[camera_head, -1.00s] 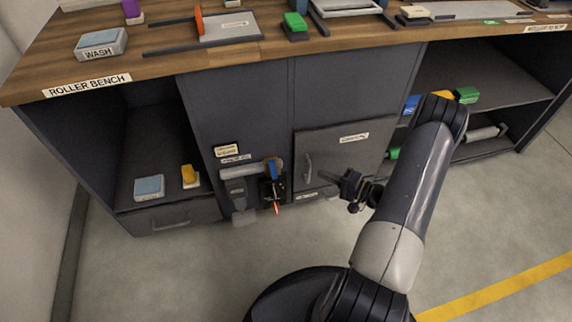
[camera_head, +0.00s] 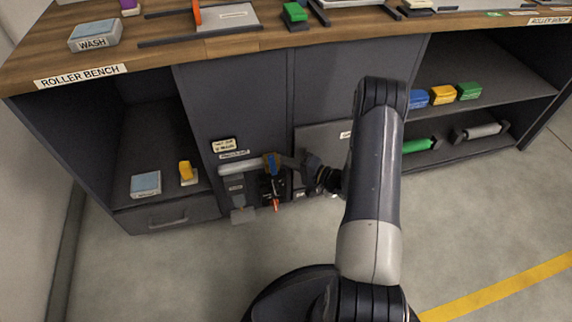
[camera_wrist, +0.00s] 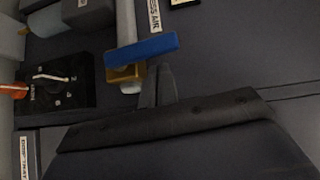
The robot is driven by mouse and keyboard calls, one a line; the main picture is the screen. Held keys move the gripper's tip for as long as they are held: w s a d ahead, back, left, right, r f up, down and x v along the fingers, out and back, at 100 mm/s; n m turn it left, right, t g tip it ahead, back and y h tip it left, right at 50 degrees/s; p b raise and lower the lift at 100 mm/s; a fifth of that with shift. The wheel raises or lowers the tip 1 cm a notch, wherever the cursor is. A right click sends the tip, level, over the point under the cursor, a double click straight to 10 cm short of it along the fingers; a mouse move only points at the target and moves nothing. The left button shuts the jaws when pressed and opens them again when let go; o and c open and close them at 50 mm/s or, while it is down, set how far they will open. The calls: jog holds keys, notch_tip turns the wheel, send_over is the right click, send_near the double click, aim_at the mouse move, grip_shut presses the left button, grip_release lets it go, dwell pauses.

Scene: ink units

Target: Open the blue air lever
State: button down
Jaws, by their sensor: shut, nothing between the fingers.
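The blue air lever (camera_head: 271,164) sits on a brass valve at the right end of a grey pipe (camera_head: 238,167), low on the cabinet front. In the wrist view the blue lever (camera_wrist: 145,50) lies crosswise to the pipe (camera_wrist: 127,22), over the brass valve body (camera_wrist: 127,75). My gripper (camera_head: 287,161) is shut and empty, with its tips just right of the lever. In the wrist view the fingertips (camera_wrist: 158,84) are close by the lever's edge and valve. I cannot tell whether they touch.
A black switch box (camera_wrist: 60,84) with a knob is beside the valve, and a red handle (camera_head: 276,204) shows below it. A cabinet door (camera_head: 322,138) is behind my arm. Open shelves hold blue, yellow and green blocks (camera_head: 469,91) at right. Floor in front is clear.

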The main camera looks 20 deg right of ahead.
jog(key=shift+a, duration=0.5)
jog(key=shift+r, duration=0.1)
